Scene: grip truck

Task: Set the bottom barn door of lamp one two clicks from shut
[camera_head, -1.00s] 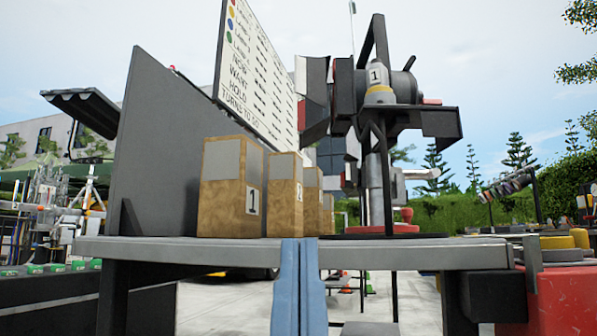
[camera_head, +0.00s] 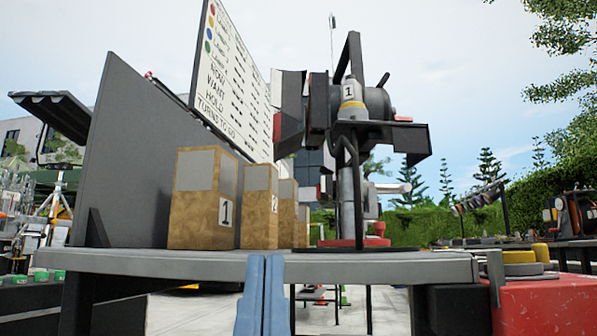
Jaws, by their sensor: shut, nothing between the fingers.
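Lamp one (camera_head: 377,100) is a dark lamp with a yoke, carrying a grey and yellow piece marked 1 (camera_head: 351,97). It stands on a post above the table. Dark flaps (camera_head: 291,105) with a red edge show at its left side, and another dark panel (camera_head: 412,140) hangs at its lower right. I cannot tell which flap is the bottom barn door or how far it is set. My gripper (camera_head: 260,262) shows as two blue fingers side by side at the table's front edge. It is shut and empty, well below and left of the lamp.
Numbered wooden boxes (camera_head: 203,202) stand in a row on the grey table (camera_head: 200,262). A dark upright panel (camera_head: 140,165) and a written board (camera_head: 232,85) rise behind them. Yellow and grey discs (camera_head: 519,257) lie at the right, above a red drum (camera_head: 550,305).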

